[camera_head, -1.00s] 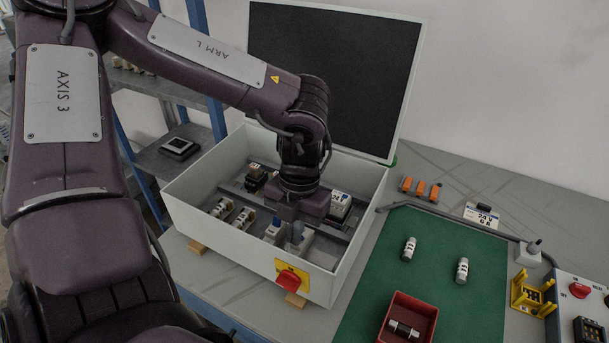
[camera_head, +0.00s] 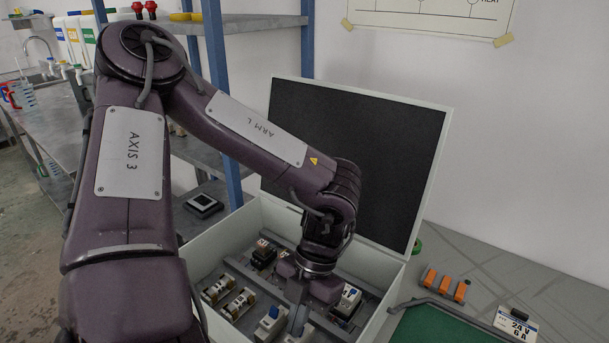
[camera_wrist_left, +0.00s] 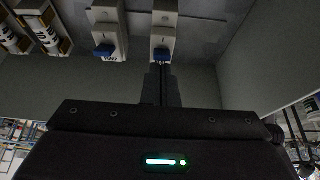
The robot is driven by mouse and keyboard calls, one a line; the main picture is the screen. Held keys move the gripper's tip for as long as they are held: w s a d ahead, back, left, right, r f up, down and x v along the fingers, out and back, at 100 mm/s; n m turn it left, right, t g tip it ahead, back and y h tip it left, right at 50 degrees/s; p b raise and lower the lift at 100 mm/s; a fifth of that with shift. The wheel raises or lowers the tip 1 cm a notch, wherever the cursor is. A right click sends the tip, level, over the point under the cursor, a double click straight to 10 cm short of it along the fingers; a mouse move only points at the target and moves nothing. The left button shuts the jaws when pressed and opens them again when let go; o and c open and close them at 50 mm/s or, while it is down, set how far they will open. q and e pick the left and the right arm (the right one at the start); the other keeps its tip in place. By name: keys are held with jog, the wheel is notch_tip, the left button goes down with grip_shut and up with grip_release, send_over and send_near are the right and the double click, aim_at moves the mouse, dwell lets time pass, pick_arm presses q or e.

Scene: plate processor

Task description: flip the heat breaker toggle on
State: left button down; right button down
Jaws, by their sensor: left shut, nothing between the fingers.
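Two pale breakers with blue toggles stand side by side in the open white box. In the left wrist view the left breaker (camera_wrist_left: 107,28) has a label that seems to read PUMP. The right breaker (camera_wrist_left: 163,25) has its blue toggle (camera_wrist_left: 161,55) at the end nearest my gripper; its label is hidden, so I cannot confirm it is the heat one. My left gripper (camera_head: 297,320) points down into the box, shut and empty. Its fingertips (camera_wrist_left: 160,70) are at that toggle, touching or just short of it. The other breaker (camera_head: 268,322) is left of the fingers in the head view.
The box wall (camera_head: 378,315) and upright dark lid (camera_head: 350,150) surround the work area. Fuse holders (camera_head: 238,304) and a relay-like module (camera_head: 347,300) sit close by in the box. Orange connectors (camera_head: 444,284) and a 24 V sign (camera_head: 515,322) are on the bench at right.

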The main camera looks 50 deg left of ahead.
pick_arm(q)
jog(key=shift+s+r, duration=0.3)
jog(key=shift+r, duration=0.05)
jog(key=shift+w+r+p, duration=0.1)
jog(key=shift+r+p, duration=0.45)
jog(key=shift+p, duration=0.05)
jog(key=v, duration=0.7)
jog(key=shift+w+r, duration=0.2)
jog(key=shift+r, duration=0.15)
